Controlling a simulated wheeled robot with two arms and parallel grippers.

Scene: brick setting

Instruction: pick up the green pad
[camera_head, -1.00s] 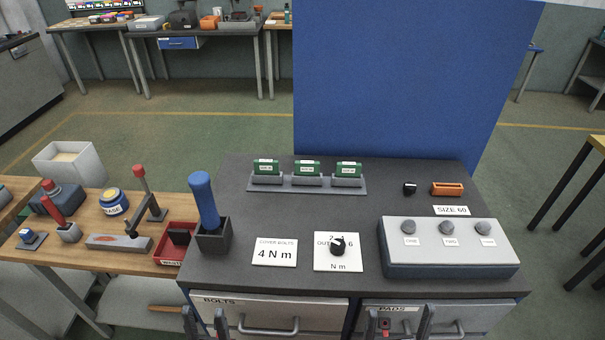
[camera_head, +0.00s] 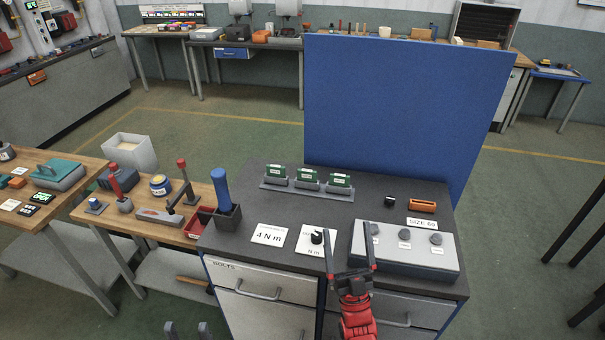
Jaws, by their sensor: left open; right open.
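Three small green blocks with white labels, the left one (camera_head: 277,171), the middle one (camera_head: 307,175) and the right one (camera_head: 340,181), sit in a row in a grey holder (camera_head: 307,189) at the back of the dark bench. They look alike at this size, and I cannot tell whether any is the green pad. My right gripper (camera_head: 347,229) is open and empty over the bench's front part, nearer to me than the blocks, between the white dial card and the grey button box. My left gripper (camera_head: 186,328) is open at the bottom edge, only its fingertips showing.
A blue panel (camera_head: 400,120) stands behind the bench. A grey button box (camera_head: 415,262), an orange block (camera_head: 422,205) and a black knob (camera_head: 390,201) are on the right. A blue-handled tool (camera_head: 221,190) stands in a dark holder at left. White cards (camera_head: 269,235) lie in front.

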